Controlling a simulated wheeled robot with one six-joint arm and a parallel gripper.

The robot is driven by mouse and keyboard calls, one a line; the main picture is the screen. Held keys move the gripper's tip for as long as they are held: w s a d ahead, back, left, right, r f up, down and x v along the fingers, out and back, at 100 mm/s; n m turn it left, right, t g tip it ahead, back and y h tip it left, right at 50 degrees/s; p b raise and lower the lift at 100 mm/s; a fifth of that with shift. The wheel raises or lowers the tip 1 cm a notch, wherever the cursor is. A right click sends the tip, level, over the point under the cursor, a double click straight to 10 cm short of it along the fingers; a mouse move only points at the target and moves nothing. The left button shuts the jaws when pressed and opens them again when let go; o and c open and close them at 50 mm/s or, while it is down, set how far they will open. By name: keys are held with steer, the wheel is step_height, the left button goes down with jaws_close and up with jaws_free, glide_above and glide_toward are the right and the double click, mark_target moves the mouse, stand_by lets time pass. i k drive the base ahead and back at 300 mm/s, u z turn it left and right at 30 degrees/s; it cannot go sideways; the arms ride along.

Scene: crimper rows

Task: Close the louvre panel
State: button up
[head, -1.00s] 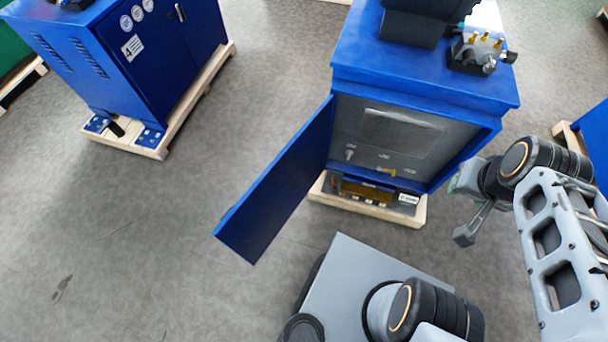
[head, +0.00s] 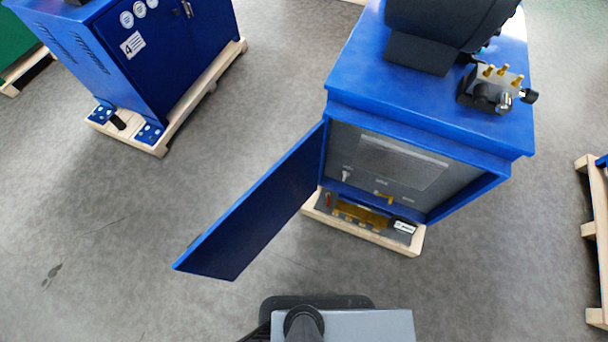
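The blue panel (head: 262,212) stands wide open, hinged on the left edge of the blue cabinet (head: 425,118) and swung out to the lower left. I see its plain face; no louvre slots show on it from here. The cabinet's grey interior (head: 400,165) is exposed, with a lighter plate and small fittings, one of them yellow. The cabinet stands on a wooden pallet (head: 375,238). My gripper is out of the picture; only part of my own body shows at the bottom.
A second blue cabinet (head: 165,60) with shut doors and slotted side stands on a pallet at the upper left. A black motor (head: 425,50) and a valve block (head: 495,90) sit on the open cabinet. Another pallet (head: 592,230) is at the right edge. Floor at lower left is clear.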

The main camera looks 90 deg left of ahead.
mark_target(225, 250)
steer(key=z, duration=0.15)
steer(key=k, duration=2.7)
steer(key=u, duration=1.35)
steer(key=k, duration=1.3)
steer(key=u, duration=0.8)
steer(key=i, duration=1.45)
steer(key=z, duration=0.25)
